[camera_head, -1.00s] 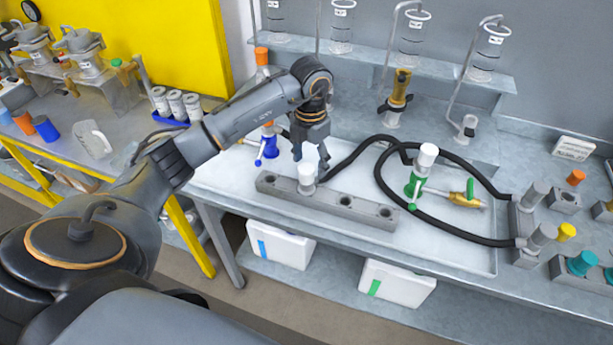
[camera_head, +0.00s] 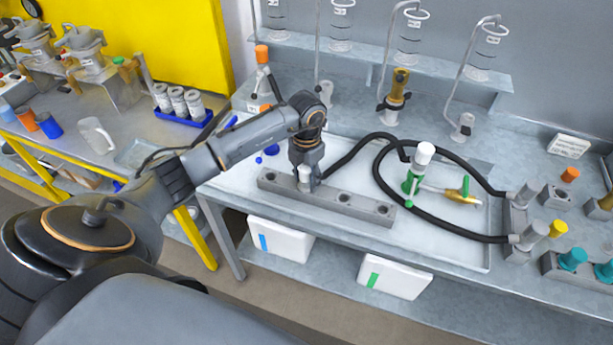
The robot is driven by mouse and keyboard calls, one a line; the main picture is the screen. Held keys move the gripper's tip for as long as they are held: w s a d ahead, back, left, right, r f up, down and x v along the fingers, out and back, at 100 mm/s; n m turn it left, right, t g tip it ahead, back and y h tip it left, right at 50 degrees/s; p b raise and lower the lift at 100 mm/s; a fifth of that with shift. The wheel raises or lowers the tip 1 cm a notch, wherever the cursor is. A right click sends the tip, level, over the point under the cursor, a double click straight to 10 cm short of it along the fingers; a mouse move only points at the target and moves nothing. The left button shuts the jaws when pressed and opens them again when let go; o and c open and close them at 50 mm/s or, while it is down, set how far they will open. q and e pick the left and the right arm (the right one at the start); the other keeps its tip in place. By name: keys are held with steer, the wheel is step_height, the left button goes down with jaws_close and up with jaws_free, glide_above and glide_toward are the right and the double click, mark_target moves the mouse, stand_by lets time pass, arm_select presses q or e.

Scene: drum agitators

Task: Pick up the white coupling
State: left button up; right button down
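My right gripper is not in view.
A green valve with a white top (camera_head: 424,155) and a black hose (camera_head: 400,222) lie to the right on the tray (camera_head: 450,245). A shelf with glass vessels (camera_head: 400,62) runs behind. White bins (camera_head: 280,240) sit below the bench.

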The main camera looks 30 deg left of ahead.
arm_select(q)
jaws_close()
steer(key=shift+r, duration=0.15)
steer(key=shift+r+b, duration=0.45)
steer(key=shift+b, duration=0.1)
steer(key=s+d+r+b, duration=0.4)
steer(key=s+d+r, duration=0.4)
steer(key=d+r, duration=0.3)
steer(key=shift+s+r, duration=0.25)
steer(key=shift+r, duration=0.2)
steer(key=shift+d, duration=0.1)
